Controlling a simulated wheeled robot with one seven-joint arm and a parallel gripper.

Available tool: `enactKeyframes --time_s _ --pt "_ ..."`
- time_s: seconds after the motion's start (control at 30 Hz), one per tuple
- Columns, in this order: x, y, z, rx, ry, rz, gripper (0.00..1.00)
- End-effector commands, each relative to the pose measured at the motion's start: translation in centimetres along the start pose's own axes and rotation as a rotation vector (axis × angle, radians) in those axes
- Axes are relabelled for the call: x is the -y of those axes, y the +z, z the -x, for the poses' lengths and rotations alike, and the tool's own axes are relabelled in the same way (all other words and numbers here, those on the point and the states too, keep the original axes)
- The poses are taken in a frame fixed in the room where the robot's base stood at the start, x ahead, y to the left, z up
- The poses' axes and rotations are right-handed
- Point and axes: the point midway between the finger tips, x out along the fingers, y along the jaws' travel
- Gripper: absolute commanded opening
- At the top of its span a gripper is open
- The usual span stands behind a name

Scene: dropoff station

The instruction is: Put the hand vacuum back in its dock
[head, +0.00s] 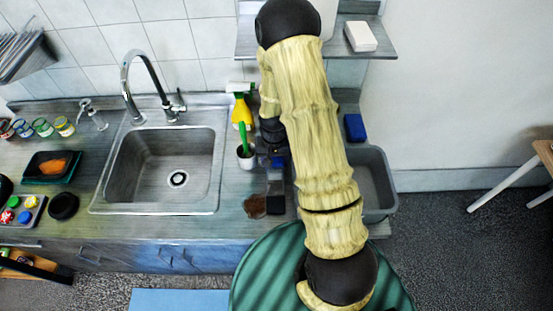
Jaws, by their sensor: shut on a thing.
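My gripper (277,163) points down over the counter to the right of the sink, partly hidden by my arm. It is shut on a small grey and dark thing (275,200), which appears to be the hand vacuum. Its lower dark end is at or just above the counter, beside a brown patch of loose material (255,206). I cannot tell whether it touches the counter. I cannot make out the dock; my arm hides part of the counter.
A white cup with a green-handled brush (245,157) and a yellow spray bottle (241,108) stand close left of my gripper. The sink (205,190) is further left. A grey bin (385,205) is right of my arm. A shelf (382,42) overhangs the back.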

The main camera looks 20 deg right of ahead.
Motion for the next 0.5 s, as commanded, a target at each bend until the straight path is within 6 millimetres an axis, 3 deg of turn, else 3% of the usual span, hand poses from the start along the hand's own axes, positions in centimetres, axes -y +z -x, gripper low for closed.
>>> enactKeyframes --time_s 0.47,0.5 --pt "0.01 -0.07 -0.6 -0.003 -0.001 0.0 0.26" --pt "0.0 -0.03 -0.68 -0.001 0.0 0.0 0.55"
